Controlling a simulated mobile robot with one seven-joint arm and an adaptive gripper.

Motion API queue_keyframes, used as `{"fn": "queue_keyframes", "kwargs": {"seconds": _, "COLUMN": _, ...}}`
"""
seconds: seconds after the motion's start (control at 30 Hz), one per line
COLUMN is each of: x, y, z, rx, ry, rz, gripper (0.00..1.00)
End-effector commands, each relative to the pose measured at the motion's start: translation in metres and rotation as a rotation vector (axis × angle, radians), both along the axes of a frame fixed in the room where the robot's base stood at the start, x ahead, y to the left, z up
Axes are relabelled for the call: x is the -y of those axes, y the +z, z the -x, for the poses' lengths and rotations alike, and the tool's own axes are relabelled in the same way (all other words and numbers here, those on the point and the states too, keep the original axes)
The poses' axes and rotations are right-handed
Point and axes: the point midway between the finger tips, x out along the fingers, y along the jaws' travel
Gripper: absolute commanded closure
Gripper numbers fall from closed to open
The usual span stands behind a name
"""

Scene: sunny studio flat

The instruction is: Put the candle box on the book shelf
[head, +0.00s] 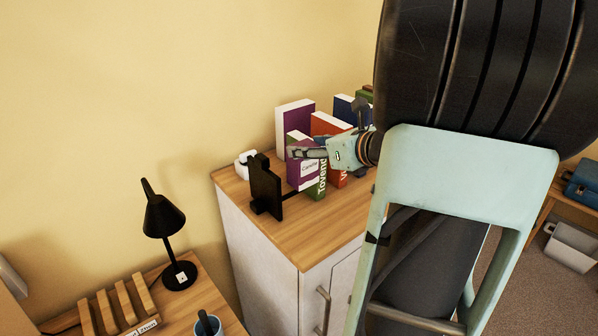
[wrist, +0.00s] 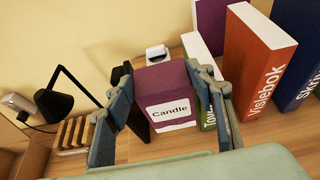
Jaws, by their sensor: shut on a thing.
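The candle box (wrist: 167,92) is purple with a white label reading "Candle". In the wrist view it sits between the two fingers of my gripper (wrist: 160,76), which is shut on it. In the head view my gripper (head: 312,152) is over the cabinet top, and the box (head: 302,170) shows partly below the fingers. The box is between a black upright stand (head: 265,187) and a green book (head: 320,178). I cannot tell whether its base touches the wood. The book shelf appears to be this wooden cabinet top (head: 300,235) with the row of books.
An orange book (wrist: 256,75), a blue book (wrist: 298,50) and a purple book (head: 295,118) stand beside and behind the box. A small white object (head: 244,163) is behind the stand. A black lamp (head: 164,216) stands on a lower desk at left. The cabinet top's front is clear.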

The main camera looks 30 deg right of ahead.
Motion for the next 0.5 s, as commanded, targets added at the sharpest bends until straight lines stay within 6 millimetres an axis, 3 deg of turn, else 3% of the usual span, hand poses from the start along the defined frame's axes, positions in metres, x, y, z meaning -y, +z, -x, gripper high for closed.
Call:
{"fn": "queue_keyframes", "kwargs": {"seconds": 0.1, "x": 0.0, "y": -0.027, "z": 0.0, "rx": -0.004, "ry": 0.0, "rz": -0.006, "gripper": 0.97}}
{"fn": "queue_keyframes", "kwargs": {"seconds": 0.5, "x": 0.0, "y": -0.077, "z": 0.0, "rx": -0.003, "ry": 0.0, "rz": -0.005, "gripper": 0.97}}
